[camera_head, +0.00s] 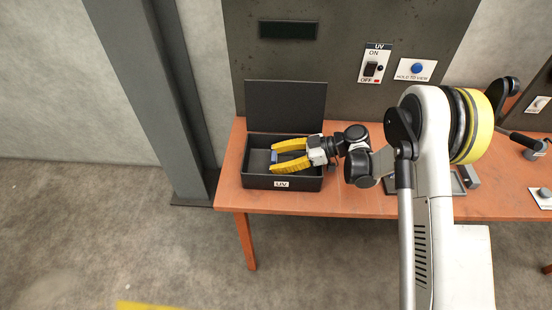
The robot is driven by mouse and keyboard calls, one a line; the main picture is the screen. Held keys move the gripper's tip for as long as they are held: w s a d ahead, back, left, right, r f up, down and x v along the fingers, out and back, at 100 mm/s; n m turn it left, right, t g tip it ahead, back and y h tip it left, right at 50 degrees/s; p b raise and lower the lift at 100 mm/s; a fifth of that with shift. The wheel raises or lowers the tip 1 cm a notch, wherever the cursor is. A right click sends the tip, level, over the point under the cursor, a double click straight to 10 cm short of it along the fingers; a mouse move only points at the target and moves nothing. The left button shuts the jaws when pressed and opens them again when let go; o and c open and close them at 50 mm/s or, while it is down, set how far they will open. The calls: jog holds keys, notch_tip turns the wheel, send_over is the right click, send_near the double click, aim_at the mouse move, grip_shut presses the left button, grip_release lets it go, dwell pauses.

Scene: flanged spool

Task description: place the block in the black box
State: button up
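The black box (311,182) labelled "UV" stands on the orange table with its lid (286,105) raised at the back. My gripper (273,158) has two yellow fingers, spread apart and pointing left over or into the box. A small blue-grey block (274,156) shows between the fingertips. I cannot tell whether the fingers press on it, or whether it touches the box floor. The arm comes in from the right.
The orange table (350,206) runs to the right. A dark panel behind the box carries a UV on/off switch (371,69) and a blue "hold to view" button (416,69). A grey tray (453,184) lies partly hidden behind my arm. A grey post (165,90) stands left of the table.

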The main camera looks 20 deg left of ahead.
jog(key=shift+r, duration=0.1)
jog(key=shift+w+d+r+p, duration=0.1)
jog(key=shift+d+r+p, duration=0.05)
jog(key=shift+r+p, duration=0.15)
jog(key=p+v, duration=0.4)
jog(key=v, duration=0.7)
jog(key=shift+w+d, duration=0.1)
jog(key=shift+d, duration=0.2)
jog(key=shift+r, duration=0.1)
jog(key=s+d+r+m+t+h, duration=0.3)
jog(key=d+r+m, duration=0.25)
jog(key=r, duration=0.25)
jog(key=s+d+r+m+t+h, duration=0.2)
jog(key=d+r+m+h, duration=0.15)
jog(key=r+m, duration=0.4)
jog(key=s+d+r+m+t+h, duration=0.2)
jog(key=s+d+m+h, duration=0.1)
jog(key=s+d, duration=0.5)
jog(key=s+d+r+m+t+h, duration=0.3)
jog(key=s+d+m, duration=0.1)
jog(key=s+d, duration=0.4)
jog(key=shift+s+d+m+h, duration=0.35)
jog(key=shift+s+m, duration=0.05)
jog(key=shift+s, duration=0.2)
